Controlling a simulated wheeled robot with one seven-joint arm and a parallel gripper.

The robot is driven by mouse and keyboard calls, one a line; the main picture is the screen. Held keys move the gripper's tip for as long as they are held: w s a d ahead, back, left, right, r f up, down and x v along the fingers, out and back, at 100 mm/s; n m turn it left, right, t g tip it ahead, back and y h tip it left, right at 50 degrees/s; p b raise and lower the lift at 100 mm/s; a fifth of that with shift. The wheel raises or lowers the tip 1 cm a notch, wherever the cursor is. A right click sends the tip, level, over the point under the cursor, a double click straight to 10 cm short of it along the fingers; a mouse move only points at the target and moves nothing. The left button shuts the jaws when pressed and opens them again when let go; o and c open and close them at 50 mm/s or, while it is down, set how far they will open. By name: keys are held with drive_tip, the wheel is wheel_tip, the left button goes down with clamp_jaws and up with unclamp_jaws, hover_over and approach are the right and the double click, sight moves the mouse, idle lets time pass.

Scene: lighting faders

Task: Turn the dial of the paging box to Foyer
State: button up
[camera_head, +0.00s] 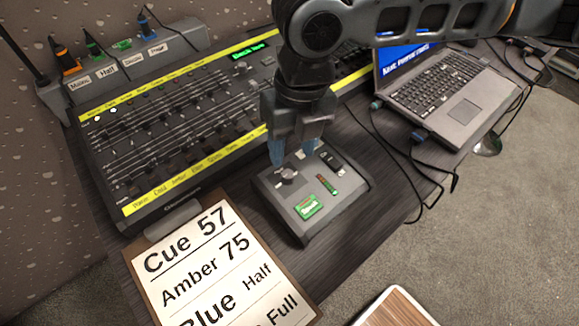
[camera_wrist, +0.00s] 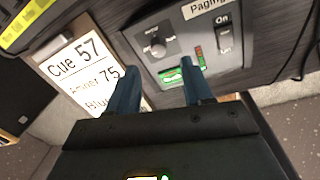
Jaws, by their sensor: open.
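The paging box (camera_head: 334,205) is a grey sloped box on the dark desk, below my gripper. Its dial (camera_head: 287,174) is a dark round knob with a lighter pointer at the upper left of the panel. The dial (camera_wrist: 157,47) also shows in the wrist view, with small print around it too blurred to read. Which label the pointer is at I cannot tell. My gripper (camera_head: 292,154) points down with its blue fingers apart and empty, over the box's far left part. In the wrist view its fingertips (camera_wrist: 158,70) appear spread below the dial, not closed on it.
The box also carries a black switch (camera_head: 330,159), a red-green indicator strip (camera_head: 327,185) and a green label (camera_head: 308,206). A fader desk (camera_head: 160,130) stands behind left, a clipboard cue sheet (camera_head: 215,265) front left, a laptop (camera_head: 440,90) at right. Cables lie right of the box.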

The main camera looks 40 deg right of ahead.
sight(288, 174)
drive_tip(key=shift+w+a+f, duration=0.1)
drive_tip(key=shift+a+f, duration=0.1)
drive_tip(key=shift+f, duration=1.35)
drive_tip(key=shift+a+f, duration=0.15)
drive_tip(key=shift+f, duration=1.4)
clamp_jaws()
